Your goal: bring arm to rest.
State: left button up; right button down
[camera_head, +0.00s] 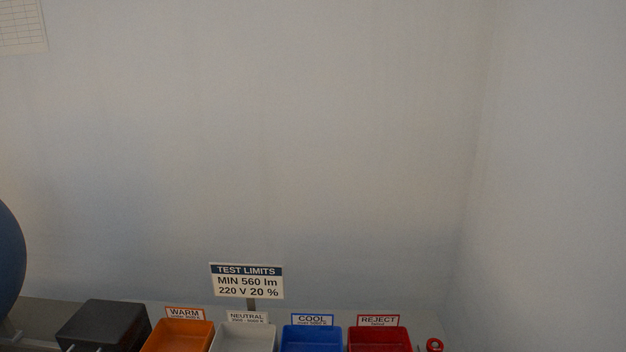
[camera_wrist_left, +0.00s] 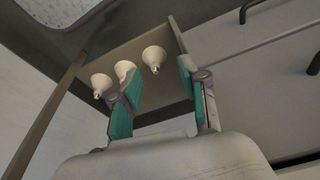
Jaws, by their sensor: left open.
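My left gripper (camera_wrist_left: 160,88) shows in the left wrist view with its two teal-padded fingers apart and nothing between them. Beyond and to the left of the fingers, three pale bulbs show near a brown panel: one at the left (camera_wrist_left: 101,84), one in the middle (camera_wrist_left: 124,70) partly behind a finger, and one at the right (camera_wrist_left: 153,57). The gripper looks apart from them, though the depth is hard to judge. Neither gripper shows in the head view.
Along the head view's bottom edge stand a dark box (camera_head: 103,326), an orange WARM bin (camera_head: 178,337), a NEUTRAL bin (camera_head: 243,339), a blue COOL bin (camera_head: 311,339) and a red REJECT bin (camera_head: 379,339).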

pick_arm(q)
jog(key=s+a+f+g+b, duration=0.1)
jog(key=s+a+f, duration=0.2)
jog(key=s+f, duration=1.5)
notch_tip(320, 180, down, 4)
jog(key=shift+r+g, duration=0.15)
jog(key=shift+g, duration=0.15)
jog(key=shift+a, duration=0.1)
dwell(1.4)
